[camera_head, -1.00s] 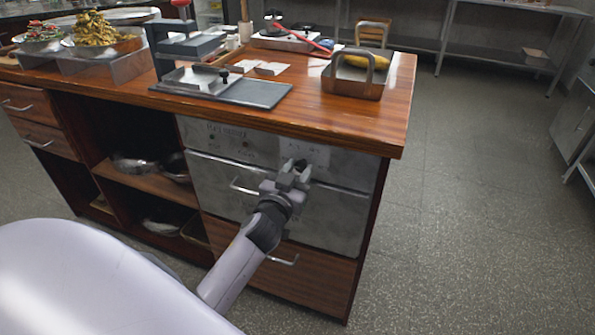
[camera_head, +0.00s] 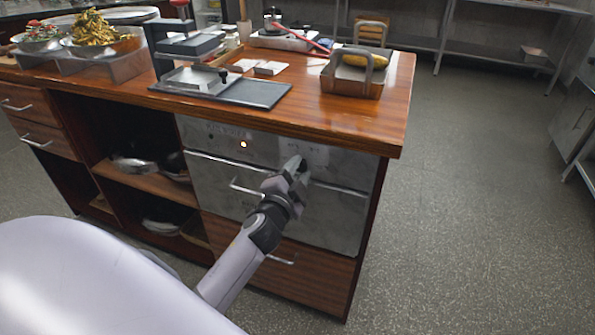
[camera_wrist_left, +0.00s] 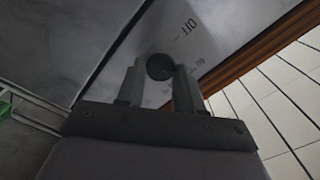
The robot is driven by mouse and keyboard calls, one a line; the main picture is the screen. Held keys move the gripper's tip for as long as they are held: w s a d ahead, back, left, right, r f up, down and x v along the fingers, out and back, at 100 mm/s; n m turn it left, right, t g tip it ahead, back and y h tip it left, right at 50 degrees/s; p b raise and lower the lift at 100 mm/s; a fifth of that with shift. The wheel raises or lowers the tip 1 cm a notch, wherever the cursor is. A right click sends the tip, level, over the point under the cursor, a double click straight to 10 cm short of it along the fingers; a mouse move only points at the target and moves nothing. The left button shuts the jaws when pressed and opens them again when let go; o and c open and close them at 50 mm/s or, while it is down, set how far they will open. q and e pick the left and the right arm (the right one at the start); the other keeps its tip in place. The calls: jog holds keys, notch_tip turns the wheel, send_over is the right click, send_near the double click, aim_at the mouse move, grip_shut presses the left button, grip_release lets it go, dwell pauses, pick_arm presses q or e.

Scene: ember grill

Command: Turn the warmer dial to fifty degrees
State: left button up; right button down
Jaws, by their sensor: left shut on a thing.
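The warmer (camera_head: 222,180) is a grey metal front set into the wooden counter, with a drawer handle below its panel. My left gripper (camera_head: 296,166) is at the right part of the panel. In the left wrist view the dial (camera_wrist_left: 159,66) is a dark round knob between the two fingers of my left gripper (camera_wrist_left: 159,78), which is shut on it. The marks "OFF" and "40" show on the plate (camera_wrist_left: 190,42) beside it. The dial's pointer and any fifty mark cannot be made out. A small light (camera_head: 243,144) on the panel glows. My right gripper is not in view.
On the counter top (camera_head: 330,113) stand a metal caddy (camera_head: 350,82) with something yellow in it, a press (camera_head: 190,45) and a dark tray (camera_head: 258,94). Bowls of food stand at the far left. The floor at the right is clear.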

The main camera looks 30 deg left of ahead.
pick_arm(q)
jog(key=m, duration=0.6)
jog(key=shift+f+m, duration=0.1)
jog(key=shift+m, duration=0.2)
jog(key=m, duration=0.3)
jog(key=shift+p, duration=0.3)
jog(key=shift+f+m, duration=0.15)
jog(key=shift+m, duration=1.25)
jog(key=o, duration=1)
jog(key=shift+s, duration=0.1)
jog(key=v, duration=0.7)
